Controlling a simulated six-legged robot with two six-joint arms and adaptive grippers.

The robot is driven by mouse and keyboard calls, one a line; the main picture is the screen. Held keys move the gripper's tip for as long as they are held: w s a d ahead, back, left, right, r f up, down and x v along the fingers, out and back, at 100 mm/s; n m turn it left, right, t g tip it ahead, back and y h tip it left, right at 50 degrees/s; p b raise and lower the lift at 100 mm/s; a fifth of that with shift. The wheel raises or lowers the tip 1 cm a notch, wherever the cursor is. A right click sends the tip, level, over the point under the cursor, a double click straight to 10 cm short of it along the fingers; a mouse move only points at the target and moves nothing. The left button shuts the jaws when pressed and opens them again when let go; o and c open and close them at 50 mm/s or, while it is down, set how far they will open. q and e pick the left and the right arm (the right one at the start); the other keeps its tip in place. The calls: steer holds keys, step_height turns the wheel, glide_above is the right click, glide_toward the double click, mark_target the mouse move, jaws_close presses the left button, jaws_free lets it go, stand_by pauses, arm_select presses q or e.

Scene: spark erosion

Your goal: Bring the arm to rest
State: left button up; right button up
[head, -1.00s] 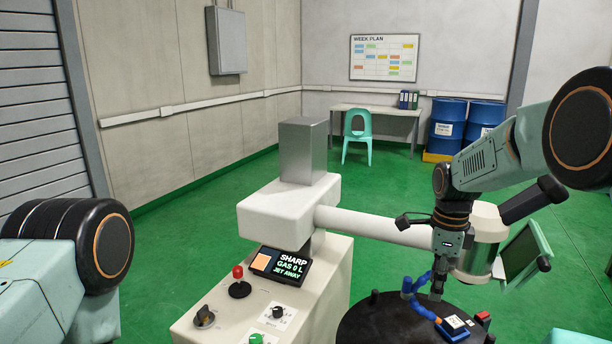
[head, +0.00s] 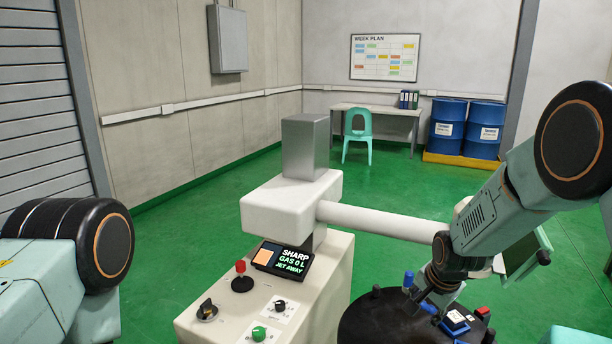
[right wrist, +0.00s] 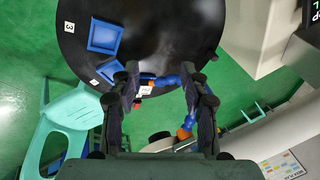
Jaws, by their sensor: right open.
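My right arm comes in from the right in the head view, its forearm slanting down to the left. My right gripper (head: 424,294) is low over the black round table (head: 365,325). In the right wrist view the two fingers of the right gripper (right wrist: 160,82) stand apart, with nothing clearly held between them. The blue jointed hose (right wrist: 187,82) with an orange tip lies close to the right-hand finger. I cannot tell whether they touch. My left arm shows only as a link and joint at the lower left; its gripper is out of view.
The white machine (head: 290,208) carries a horizontal tube (head: 385,224) behind my right gripper. Its screen (head: 283,259) reads SHARP, GAS 0 L, JET AWAY. A blue square holder (head: 456,321) sits on the round table. A chair (head: 358,130) and blue drums (head: 483,130) stand far back.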

steer(key=s+a+f+n+b, duration=0.2)
steer(key=s+f+n+b, duration=0.35)
steer(key=s+f, duration=1.05)
steer(key=s+f+n+g+b, duration=0.2)
steer(key=s+f, duration=0.3)
steer(key=s, duration=0.8)
steer(key=s+f+n+g+b, duration=0.2)
steer(key=s+f, duration=0.3)
steer(key=s, duration=0.8)
steer(key=shift+s+a+n+b, duration=0.4)
steer(key=shift+n+b, duration=0.15)
steer(key=shift+b, duration=0.1)
steer(key=shift+f, duration=0.1)
steer(key=shift+w, duration=0.1)
